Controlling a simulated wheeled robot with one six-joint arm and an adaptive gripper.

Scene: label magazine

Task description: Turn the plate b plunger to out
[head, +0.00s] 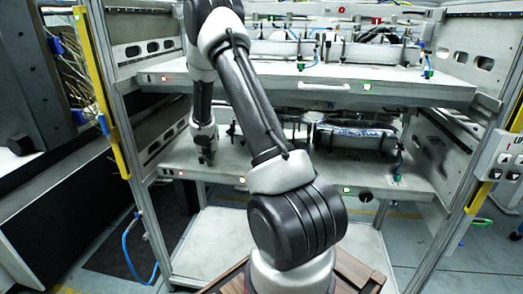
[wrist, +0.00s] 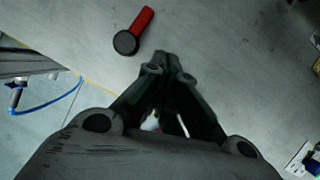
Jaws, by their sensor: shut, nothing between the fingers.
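My gripper (head: 208,156) hangs pointing down over the left front part of the lower plate (head: 225,168). In the wrist view its fingers (wrist: 170,62) are shut and empty. A red bar with a round black end (wrist: 134,30) shows just beyond the fingertips, slightly left, apart from them, over the grey plate surface (wrist: 225,55). It looks like a plunger handle; no label is readable, so I cannot tell whether it is plate b's. In the head view this piece cannot be made out near the gripper.
An upper plate (head: 300,75) with a white handle sits above the lower one, inside a metal frame. A black knob (head: 365,197) and a green light (head: 346,189) are on the lower front edge. A blue hose (wrist: 52,108) hangs at left in the wrist view.

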